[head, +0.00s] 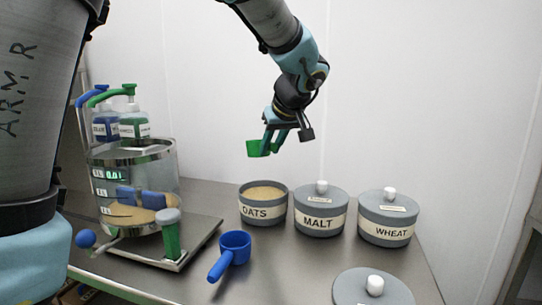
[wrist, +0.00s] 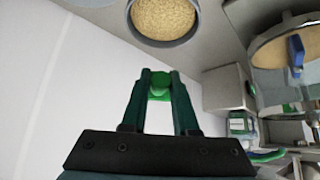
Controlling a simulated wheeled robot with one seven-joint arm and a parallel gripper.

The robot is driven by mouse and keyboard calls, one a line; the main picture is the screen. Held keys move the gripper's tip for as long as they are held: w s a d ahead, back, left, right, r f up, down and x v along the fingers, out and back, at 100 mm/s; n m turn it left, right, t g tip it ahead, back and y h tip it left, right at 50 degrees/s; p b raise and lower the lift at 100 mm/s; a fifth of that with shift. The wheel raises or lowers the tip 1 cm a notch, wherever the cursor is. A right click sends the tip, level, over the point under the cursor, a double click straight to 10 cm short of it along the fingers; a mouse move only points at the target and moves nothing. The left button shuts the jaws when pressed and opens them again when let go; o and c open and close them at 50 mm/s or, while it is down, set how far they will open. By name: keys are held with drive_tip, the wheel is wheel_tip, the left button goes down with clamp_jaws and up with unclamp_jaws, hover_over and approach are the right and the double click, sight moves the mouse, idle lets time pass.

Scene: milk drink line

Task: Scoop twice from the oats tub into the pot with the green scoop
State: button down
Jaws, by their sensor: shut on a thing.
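My gripper (head: 275,137) is shut on the green scoop (head: 255,148) and holds it in the air above the oats tub. In the wrist view the gripper (wrist: 160,80) has the green scoop (wrist: 159,88) between its fingertips. I cannot tell whether the scoop has oats in it. The oats tub (head: 262,212) is open and full of oats almost to the rim; it also shows at the top of the wrist view (wrist: 134,30). The clear pot (head: 165,180) stands at the left with pale grain and a blue paddle inside.
The malt tub (head: 319,221) and wheat tub (head: 386,233) are lidded, right of the oats. A loose grey lid (head: 350,290) lies in front. A blue scoop (head: 235,243) lies between pot and oats. Pump bottles (head: 134,126) stand behind the pot.

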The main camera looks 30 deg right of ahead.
drive_tip(key=shift+r+t+b, duration=0.45)
drive_tip(key=shift+t+b, duration=0.55)
drive_tip(key=shift+b, duration=2)
drive_tip(key=shift+a+r, duration=0.1)
drive_tip(key=shift+r, duration=0.1)
